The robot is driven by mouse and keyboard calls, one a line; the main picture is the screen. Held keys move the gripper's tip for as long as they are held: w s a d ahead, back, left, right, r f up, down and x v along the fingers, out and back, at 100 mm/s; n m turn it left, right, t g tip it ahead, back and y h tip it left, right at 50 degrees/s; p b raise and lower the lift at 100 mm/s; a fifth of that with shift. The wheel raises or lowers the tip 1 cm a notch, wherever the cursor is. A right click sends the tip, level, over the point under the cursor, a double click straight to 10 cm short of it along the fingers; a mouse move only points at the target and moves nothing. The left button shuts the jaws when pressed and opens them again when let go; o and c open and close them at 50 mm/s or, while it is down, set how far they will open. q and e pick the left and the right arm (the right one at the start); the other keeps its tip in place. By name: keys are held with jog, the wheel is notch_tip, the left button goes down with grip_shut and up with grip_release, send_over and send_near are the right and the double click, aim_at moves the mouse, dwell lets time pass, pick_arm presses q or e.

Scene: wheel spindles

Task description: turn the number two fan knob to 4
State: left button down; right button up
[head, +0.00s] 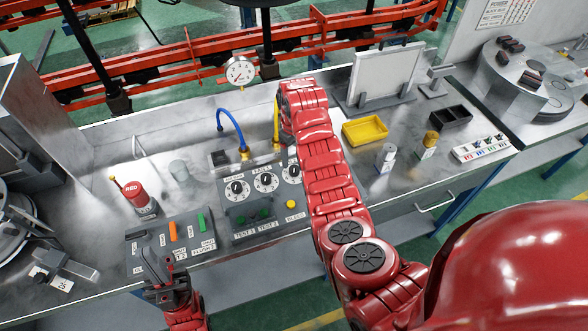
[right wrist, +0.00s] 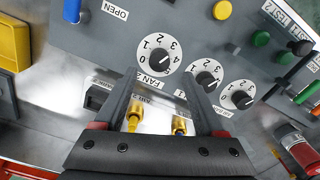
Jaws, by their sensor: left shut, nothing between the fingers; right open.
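The control panel (head: 250,208) carries a row of three black knobs on white dials. The fan 2 knob (right wrist: 159,62) is the leftmost in the right wrist view and the rightmost (head: 293,171) in the head view, beside my right arm. My left gripper (head: 158,268) is shut and empty at the front of the lever panel.
The fan 1 knob (right wrist: 208,78) sits close beside the right finger. Blue (head: 231,125) and yellow hoses rise behind the panel. Levers (head: 201,221) stand near my left gripper.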

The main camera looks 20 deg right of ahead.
aim_at(294, 168)
notch_tip(294, 168, down, 4)
jog(key=shift+p, duration=1.1)
jog(key=shift+f, duration=0.95)
jog(key=shift+c, duration=0.4)
grip_shut()
